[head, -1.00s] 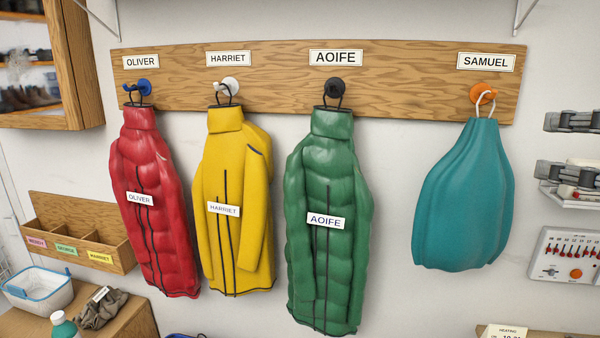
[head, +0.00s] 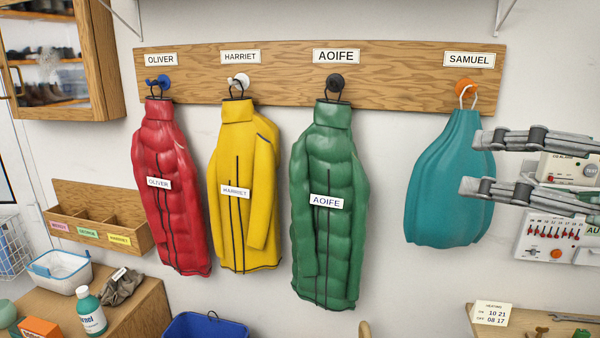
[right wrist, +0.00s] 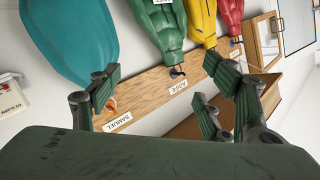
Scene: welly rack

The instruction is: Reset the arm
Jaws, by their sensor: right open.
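My right gripper (head: 476,164) comes in from the right edge of the head view, open and empty. Its fingers point left, and in the picture the tips overlap the right edge of the teal bag (head: 445,185); I cannot tell how far in front of it they are. In the right wrist view the spread fingers of the right gripper (right wrist: 158,88) have nothing between them but the distant wall board. The teal bag hangs by a white loop on the orange hook (head: 466,88) under SAMUEL. My left gripper is not in view.
On the wooden board (head: 290,62) also hang a red coat (head: 170,200), a yellow coat (head: 240,205) and a green coat (head: 325,235). A wall control panel (head: 548,232) sits behind my right gripper. A blue bin (head: 205,327) and a shelf (head: 475,318) stand below.

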